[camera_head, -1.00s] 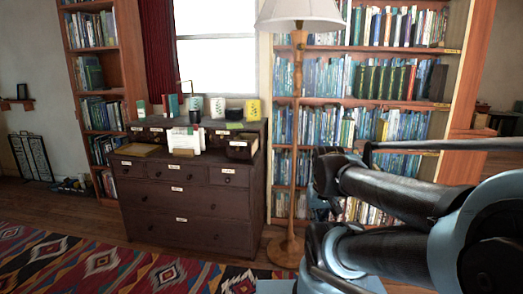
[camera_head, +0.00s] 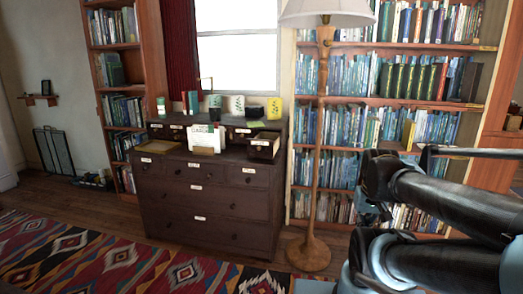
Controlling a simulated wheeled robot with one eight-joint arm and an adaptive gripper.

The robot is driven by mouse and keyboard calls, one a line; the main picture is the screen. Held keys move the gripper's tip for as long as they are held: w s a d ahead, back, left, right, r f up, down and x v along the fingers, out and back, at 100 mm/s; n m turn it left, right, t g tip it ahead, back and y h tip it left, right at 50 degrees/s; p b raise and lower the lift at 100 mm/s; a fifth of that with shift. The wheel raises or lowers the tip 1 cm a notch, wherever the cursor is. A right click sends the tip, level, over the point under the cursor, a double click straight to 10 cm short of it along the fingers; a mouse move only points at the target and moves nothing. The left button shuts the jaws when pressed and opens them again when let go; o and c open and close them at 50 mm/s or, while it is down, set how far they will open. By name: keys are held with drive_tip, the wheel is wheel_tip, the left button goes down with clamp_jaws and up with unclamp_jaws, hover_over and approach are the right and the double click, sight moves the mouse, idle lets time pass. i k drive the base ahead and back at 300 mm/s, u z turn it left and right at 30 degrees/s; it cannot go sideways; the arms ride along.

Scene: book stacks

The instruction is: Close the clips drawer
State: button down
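A dark wooden chest of drawers (camera_head: 215,221) stands against the wall below the window, with a raised row of small drawers at its back. One small drawer (camera_head: 263,149) at the right of this row is pulled out, showing its open top and a pale label on its front. The labels are too small to read, so I cannot tell which drawer is marked clips. The wide lower drawers look shut. My arm's dark links (camera_head: 440,200) fill the right side, well apart from the chest. My gripper is not visible.
A floor lamp (camera_head: 317,150) stands just right of the chest, in front of a full bookshelf (camera_head: 400,103). Papers in a holder (camera_head: 204,138) and several small items stand on the chest. A patterned rug (camera_head: 120,255) covers the floor in front, which is clear.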

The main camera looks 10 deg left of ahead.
sight(266, 145)
drive_tip(key=i, duration=0.95)
drive_tip(key=u, duration=0.05)
